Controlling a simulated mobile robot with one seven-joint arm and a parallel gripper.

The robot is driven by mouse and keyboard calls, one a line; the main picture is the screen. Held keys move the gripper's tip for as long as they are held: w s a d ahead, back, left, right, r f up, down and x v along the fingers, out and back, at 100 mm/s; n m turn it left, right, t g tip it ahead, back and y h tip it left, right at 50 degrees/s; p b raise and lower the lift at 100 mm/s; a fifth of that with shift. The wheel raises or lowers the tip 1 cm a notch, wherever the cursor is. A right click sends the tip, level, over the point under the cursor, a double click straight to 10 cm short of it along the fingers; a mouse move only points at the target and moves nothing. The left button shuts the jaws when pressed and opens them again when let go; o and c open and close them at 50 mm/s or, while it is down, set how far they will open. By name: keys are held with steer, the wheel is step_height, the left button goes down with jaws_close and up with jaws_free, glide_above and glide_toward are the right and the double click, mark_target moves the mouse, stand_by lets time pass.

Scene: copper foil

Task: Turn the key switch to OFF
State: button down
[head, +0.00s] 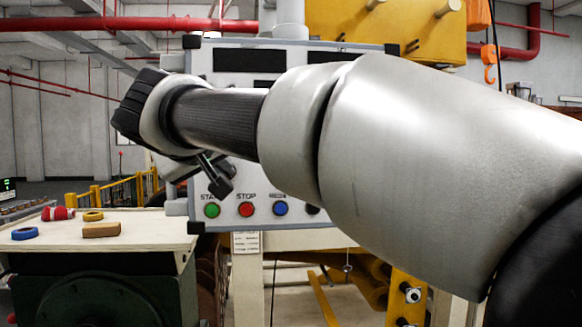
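A light grey control panel (200,60) stands upright in the middle of the head view. Dark display windows are near its top. A row along its bottom has a green START button (212,210), a red STOP button (246,209), a blue button (280,208) and a dark round control (312,209) partly covered by my arm. I cannot make out the key switch; my arm hides much of the panel's middle. My gripper (221,186) shows as dark finger parts below my wrist, in front of the panel above START. Its opening and any contact are unclear.
A table (60,238) at left holds a red item (57,213), a yellow ring (93,215), a blue ring (25,233) and a tan block (101,230). A dark green machine (95,300) stands below. Yellow machinery (380,20) is behind the panel. A yellow railing (120,190) is further back.

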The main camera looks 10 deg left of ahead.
steer(key=shift+f+h, duration=0.1)
steer(key=shift+h, duration=0.2)
steer(key=c, duration=2)
jaws_free()
steer(key=shift+w, duration=0.15)
